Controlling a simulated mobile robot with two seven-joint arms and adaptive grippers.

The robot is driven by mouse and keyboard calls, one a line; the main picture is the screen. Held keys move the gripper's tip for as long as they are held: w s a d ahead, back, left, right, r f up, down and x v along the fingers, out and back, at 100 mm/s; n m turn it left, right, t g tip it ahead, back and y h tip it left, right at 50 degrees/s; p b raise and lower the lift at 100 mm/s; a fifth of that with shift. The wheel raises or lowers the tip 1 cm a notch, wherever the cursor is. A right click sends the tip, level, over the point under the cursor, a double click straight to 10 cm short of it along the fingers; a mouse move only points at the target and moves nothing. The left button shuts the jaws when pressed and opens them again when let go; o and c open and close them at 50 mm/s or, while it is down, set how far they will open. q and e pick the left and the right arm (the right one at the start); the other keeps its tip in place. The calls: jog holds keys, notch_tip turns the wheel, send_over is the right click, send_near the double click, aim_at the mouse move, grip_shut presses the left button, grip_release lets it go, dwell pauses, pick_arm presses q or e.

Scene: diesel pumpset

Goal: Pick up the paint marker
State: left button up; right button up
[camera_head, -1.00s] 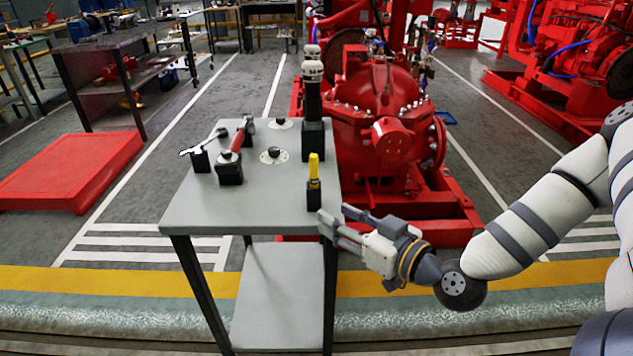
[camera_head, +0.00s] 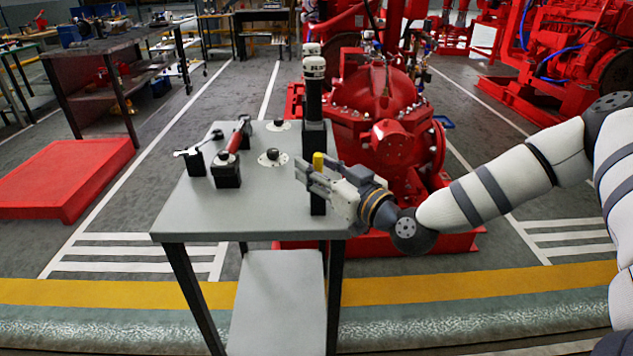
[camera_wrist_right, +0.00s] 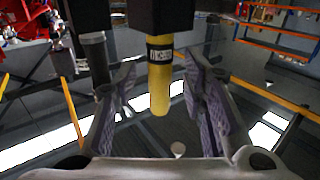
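The yellow paint marker (camera_head: 318,161) stands upright in a black holder (camera_head: 318,204) near the right edge of the grey table. My right gripper (camera_head: 303,174) is at the marker's height, partly in front of it, and covers its lower part. In the right wrist view the marker (camera_wrist_right: 160,75) is between the two open fingers of my gripper (camera_wrist_right: 161,105), with a gap on both sides. A black band with lettering wraps it, and its other end sits in the black holder. My left gripper is not in view.
The grey table (camera_head: 262,224) also carries a black-and-white cylinder (camera_head: 314,75) close behind the marker, a red-handled tool (camera_head: 234,143) and a wrench (camera_head: 197,145) in holders, and round discs (camera_head: 272,158). A red pump (camera_head: 385,110) stands behind. The table's front is bare.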

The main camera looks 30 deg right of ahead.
grip_shut()
notch_tip(320, 180, up, 10)
jog(key=p, duration=0.3)
jog(key=shift+r, duration=0.25)
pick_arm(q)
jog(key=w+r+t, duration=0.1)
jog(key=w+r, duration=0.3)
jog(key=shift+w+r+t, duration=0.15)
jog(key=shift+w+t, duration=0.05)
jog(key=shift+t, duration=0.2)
pick_arm(e)
jog(key=shift+f, duration=0.1)
jog(key=shift+f, duration=0.1)
